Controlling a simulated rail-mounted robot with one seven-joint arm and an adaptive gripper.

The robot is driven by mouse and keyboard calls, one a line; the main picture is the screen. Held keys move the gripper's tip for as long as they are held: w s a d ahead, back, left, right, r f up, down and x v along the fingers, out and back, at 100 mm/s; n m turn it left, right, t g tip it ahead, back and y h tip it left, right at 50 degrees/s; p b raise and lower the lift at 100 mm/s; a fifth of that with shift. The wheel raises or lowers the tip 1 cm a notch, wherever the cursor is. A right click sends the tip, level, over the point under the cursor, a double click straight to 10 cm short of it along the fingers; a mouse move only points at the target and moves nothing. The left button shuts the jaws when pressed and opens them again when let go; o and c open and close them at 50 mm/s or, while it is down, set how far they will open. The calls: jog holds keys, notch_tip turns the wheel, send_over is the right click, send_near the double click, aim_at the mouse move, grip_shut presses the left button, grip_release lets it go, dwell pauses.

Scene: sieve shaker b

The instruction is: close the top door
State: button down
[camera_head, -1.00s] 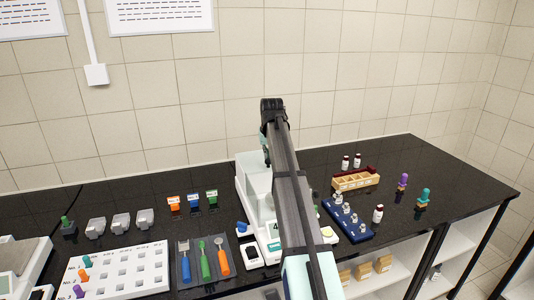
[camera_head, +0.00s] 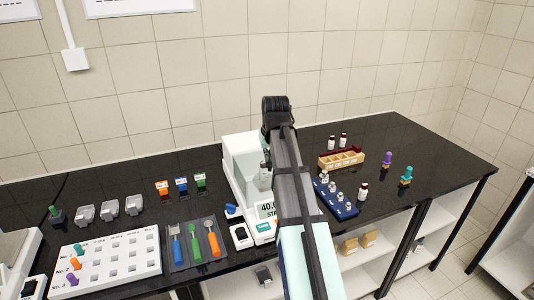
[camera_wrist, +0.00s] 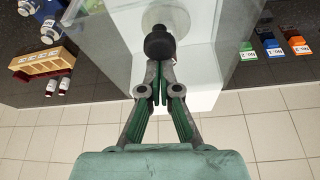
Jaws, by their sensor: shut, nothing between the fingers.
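The top door's edges and exact position are hard to make out. My gripper (camera_wrist: 158,75) is shut and empty, over the balance's rear part. The arm mostly hides it in the head view.
A wooden box (camera_head: 341,159) and a blue vial rack (camera_head: 335,198) stand right of the balance. A tool tray (camera_head: 195,245) and a white numbered board (camera_head: 105,262) lie left. Orange, blue and green labelled blocks (camera_head: 181,185) stand behind the tray. The tiled wall is close behind.

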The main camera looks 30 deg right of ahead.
jog(key=shift+s+f, duration=0.15)
jog(key=shift+s, duration=0.1)
